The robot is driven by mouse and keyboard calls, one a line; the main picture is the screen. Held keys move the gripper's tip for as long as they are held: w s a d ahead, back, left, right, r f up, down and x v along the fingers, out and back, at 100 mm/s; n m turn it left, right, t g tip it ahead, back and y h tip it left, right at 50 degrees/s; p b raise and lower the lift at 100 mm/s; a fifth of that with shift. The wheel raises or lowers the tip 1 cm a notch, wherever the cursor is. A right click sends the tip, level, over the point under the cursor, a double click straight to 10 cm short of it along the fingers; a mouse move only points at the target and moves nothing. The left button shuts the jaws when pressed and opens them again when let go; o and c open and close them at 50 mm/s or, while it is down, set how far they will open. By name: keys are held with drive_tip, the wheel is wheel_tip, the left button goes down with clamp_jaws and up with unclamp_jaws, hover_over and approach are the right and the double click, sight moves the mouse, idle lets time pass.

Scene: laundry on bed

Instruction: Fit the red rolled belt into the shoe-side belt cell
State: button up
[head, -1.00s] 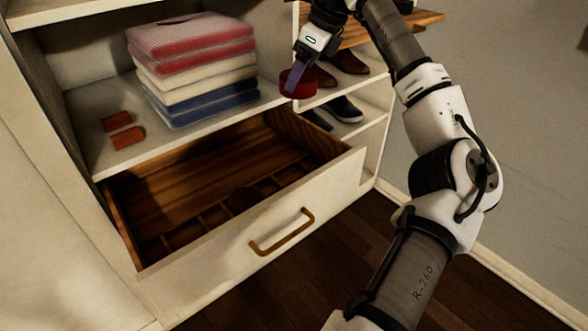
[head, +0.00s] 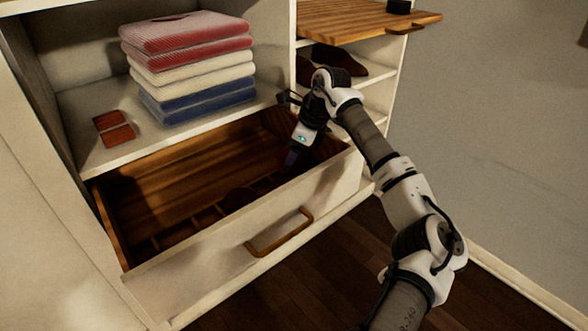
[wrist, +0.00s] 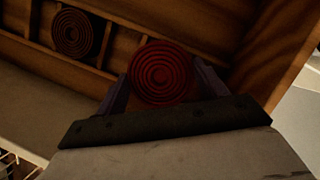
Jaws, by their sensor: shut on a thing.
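The red rolled belt (wrist: 163,73) is a tight spiral held between the two purple fingers of my gripper (wrist: 162,78) in the wrist view. In the head view my gripper (head: 290,158) points down into the right, shoe-side end of the open drawer (head: 180,180); the belt is hard to make out there in shadow. A row of small cells runs along the drawer's front wall. A dark brown rolled belt (wrist: 75,32) sits in one cell, left of the red belt in the wrist view. The red belt overlaps the row's right end; I cannot tell how deep it is.
A stack of folded clothes (head: 190,65) and two small red-brown items (head: 114,130) rest on the shelf above the drawer. Shoes (head: 338,60) stand on shelves at the right. A wooden board (head: 360,20) juts out above them, bearing a black round item (head: 398,7).

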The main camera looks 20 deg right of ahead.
sight(294, 168)
drive_tip(key=shift+f, duration=2.35)
drive_tip(key=shift+f+b, duration=0.1)
drive_tip(key=shift+b, duration=0.2)
drive_tip(key=o, duration=1.1)
drive_tip(key=shift+c, duration=0.2)
drive_tip(key=p+v, duration=0.1)
drive_tip(key=v, duration=1.1)
drive_tip(key=shift+a, duration=0.1)
drive_tip(key=shift+r+p, duration=0.25)
drive_tip(key=shift+p, duration=0.05)
